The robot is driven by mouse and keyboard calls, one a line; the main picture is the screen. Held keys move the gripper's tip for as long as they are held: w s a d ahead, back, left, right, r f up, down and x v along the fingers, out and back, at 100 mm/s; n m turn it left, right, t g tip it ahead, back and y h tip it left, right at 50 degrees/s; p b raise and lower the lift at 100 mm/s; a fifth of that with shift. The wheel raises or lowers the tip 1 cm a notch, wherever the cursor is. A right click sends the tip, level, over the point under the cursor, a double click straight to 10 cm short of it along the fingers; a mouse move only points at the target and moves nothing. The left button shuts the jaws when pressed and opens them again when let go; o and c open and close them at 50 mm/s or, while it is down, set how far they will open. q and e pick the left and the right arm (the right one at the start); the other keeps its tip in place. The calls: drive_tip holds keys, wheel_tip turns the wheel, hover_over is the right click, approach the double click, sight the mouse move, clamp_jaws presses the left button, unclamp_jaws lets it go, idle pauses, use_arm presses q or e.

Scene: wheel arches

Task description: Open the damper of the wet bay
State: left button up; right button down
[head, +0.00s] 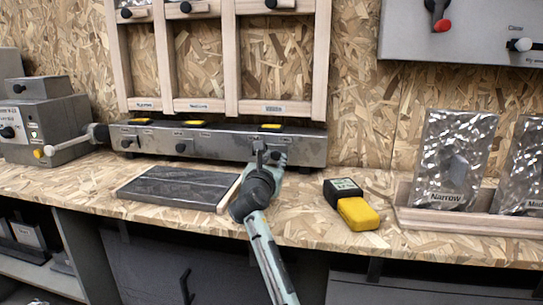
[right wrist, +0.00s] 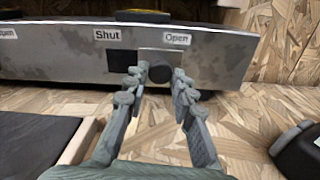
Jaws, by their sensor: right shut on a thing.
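A long grey metal box (head: 210,142) runs along the foot of the wooden frame, with small black knobs on its front. My right gripper (head: 269,154) is at the knob near its right end, below the third bay. In the right wrist view my right gripper (right wrist: 158,88) has its fingers on both sides of the black damper knob (right wrist: 160,72) and is shut on it. The knob sits between the label Shut (right wrist: 107,35) and the label Open (right wrist: 177,39), nearer Open. A dark square (right wrist: 122,62) shows left of it. The bay labels are too small to read surely. My left gripper is out of view.
A dark slab in a wooden tray (head: 229,193) lies left of my right arm. A yellow and black meter (head: 356,212) lies to its right. Packets stand in a wooden tray (head: 403,214) further right. A grey machine (head: 45,128) stands at the far left.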

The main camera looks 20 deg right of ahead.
drive_tip(key=shift+s+d+f, duration=0.1)
drive_tip(key=shift+d, duration=0.1)
drive_tip(key=c, duration=1.3)
unclamp_jaws()
drive_tip(key=shift+d, duration=0.1)
drive_tip(key=shift+o, duration=0.2)
drive_tip(key=shift+r, duration=0.45)
wheel_tip(320, 180, up, 9)
drive_tip(key=shift+r, duration=0.15)
